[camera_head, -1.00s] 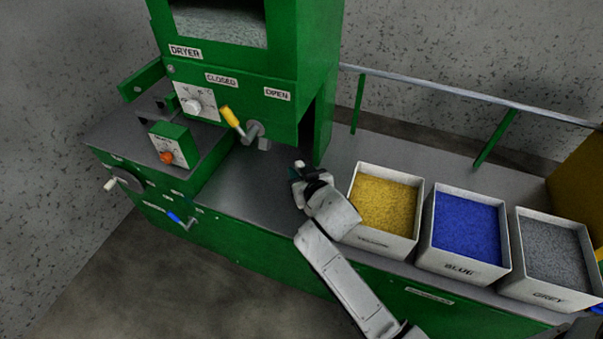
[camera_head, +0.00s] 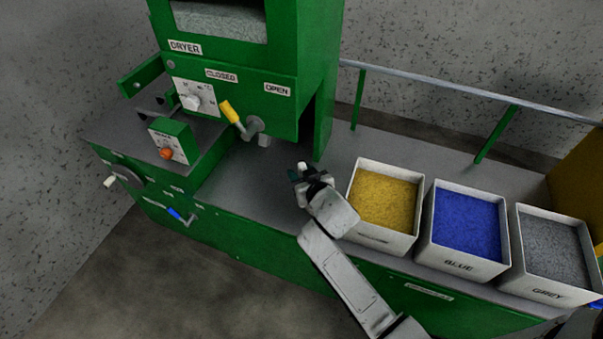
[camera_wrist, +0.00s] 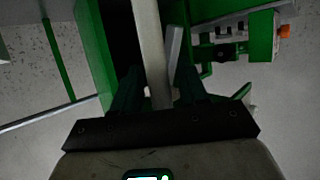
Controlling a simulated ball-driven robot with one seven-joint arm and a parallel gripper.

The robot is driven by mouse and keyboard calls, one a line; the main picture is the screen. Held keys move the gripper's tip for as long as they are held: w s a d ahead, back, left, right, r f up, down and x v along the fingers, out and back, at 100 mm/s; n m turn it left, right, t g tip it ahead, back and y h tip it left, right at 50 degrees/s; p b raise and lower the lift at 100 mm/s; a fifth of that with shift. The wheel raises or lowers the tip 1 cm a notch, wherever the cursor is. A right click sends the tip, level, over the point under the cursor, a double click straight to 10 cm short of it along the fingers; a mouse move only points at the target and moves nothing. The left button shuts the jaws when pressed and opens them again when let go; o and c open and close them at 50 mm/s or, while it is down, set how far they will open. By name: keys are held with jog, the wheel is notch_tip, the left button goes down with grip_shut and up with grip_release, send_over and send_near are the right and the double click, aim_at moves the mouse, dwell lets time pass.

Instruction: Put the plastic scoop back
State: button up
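My gripper (camera_head: 300,174) is over the dark counter, in front of the dryer and left of the yellow bin. In the wrist view its two dark fingers (camera_wrist: 158,92) stand close on either side of a long pale bar, which appears to be the handle of the plastic scoop (camera_wrist: 149,45). The bar runs from between the fingers to the top edge. In the head view only a small white bit shows at the fingertips. The scoop's bowl cannot be made out, and no other scoop shows.
Bins of yellow (camera_head: 384,203), blue (camera_head: 466,226) and grey (camera_head: 553,250) granules stand along the counter to the right. The green dryer (camera_head: 240,75) with its yellow-handled lever (camera_head: 231,113) rises behind. A metal rail (camera_head: 470,92) runs along the back. Bare counter (camera_head: 250,185) lies left of my gripper.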

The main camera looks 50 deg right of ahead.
jog(key=shift+o, duration=0.6)
jog(key=shift+r, duration=0.1)
jog(key=v, duration=1.2)
jog(key=s+a+f+n+g+y, duration=0.2)
jog(key=s+a+f+g, duration=0.1)
jog(key=s, duration=0.5)
jog(key=s+a+f+n+g+y, duration=0.2)
jog(key=s+a+f+g+y, duration=0.1)
jog(key=s+a+g, duration=0.3)
jog(key=shift+s+f+n+g+y+b, duration=0.35)
jog(key=shift+s+f+g, duration=0.25)
jog(key=shift+s+g, duration=0.8)
jog(key=shift+s, duration=0.15)
